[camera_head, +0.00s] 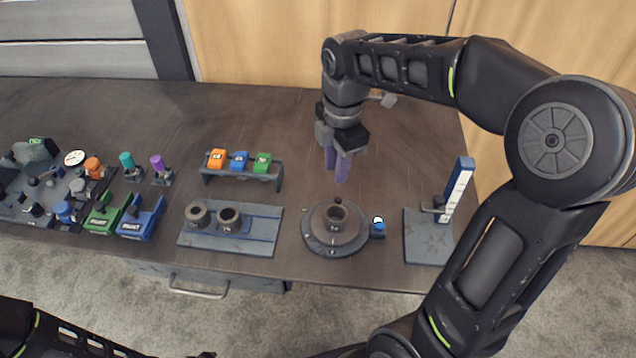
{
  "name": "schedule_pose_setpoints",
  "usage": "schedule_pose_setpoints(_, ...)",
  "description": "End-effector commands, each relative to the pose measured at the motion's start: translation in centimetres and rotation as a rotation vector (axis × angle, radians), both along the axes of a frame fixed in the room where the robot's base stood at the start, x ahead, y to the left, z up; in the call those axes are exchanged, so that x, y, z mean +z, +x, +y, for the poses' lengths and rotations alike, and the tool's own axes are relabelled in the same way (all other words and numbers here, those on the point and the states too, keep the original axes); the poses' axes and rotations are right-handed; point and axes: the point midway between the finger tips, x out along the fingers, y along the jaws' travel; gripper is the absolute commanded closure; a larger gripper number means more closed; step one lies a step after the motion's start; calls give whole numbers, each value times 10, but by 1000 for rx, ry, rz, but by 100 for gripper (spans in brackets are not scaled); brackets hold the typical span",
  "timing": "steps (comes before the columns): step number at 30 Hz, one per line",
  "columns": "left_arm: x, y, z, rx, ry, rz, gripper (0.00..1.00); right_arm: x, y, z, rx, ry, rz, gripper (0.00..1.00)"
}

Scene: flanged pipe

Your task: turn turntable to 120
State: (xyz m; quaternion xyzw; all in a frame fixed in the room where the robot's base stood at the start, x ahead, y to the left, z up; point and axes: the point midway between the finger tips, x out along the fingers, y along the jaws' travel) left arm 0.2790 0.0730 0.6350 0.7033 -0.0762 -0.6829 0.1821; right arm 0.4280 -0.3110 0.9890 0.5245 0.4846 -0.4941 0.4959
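The turntable (320,240) is a round dark disc near the front edge of the table, right of the middle. A grey flanged pipe piece (335,217) stands on it, and a small dark knob shows at its far side. A blue button-like part (378,228) sits at its right. My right gripper (338,165) points down just behind the turntable, above it and apart from it. Its purple fingers look close together; whether there is a gap is unclear. Nothing shows held in it. Any angle marks are too small to read. My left gripper is not seen; only part of my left arm shows at lower left.
A grey plate (257,236) with two pipe pieces lies left of the turntable. A rack (240,178) holds orange, blue and green blocks. A stand with an upright blue-white scale (458,190) is at right. Several small fixtures crowd the left. The table's back middle is clear.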

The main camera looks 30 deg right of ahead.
Motion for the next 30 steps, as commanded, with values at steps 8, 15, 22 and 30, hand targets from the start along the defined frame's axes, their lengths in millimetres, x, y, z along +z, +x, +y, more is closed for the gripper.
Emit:
schedule_pose_setpoints(8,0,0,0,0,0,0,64,0,-11,-5,151,-23,43,75)
schedule_pose_setpoints(15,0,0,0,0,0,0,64,0,-10,-4,155,-21,42,75)
schedule_pose_setpoints(22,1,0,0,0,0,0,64,-10,-11,-4,153,-21,44,75)
schedule_pose_setpoints(30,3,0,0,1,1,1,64,-49,-11,-4,152,-20,46,75)
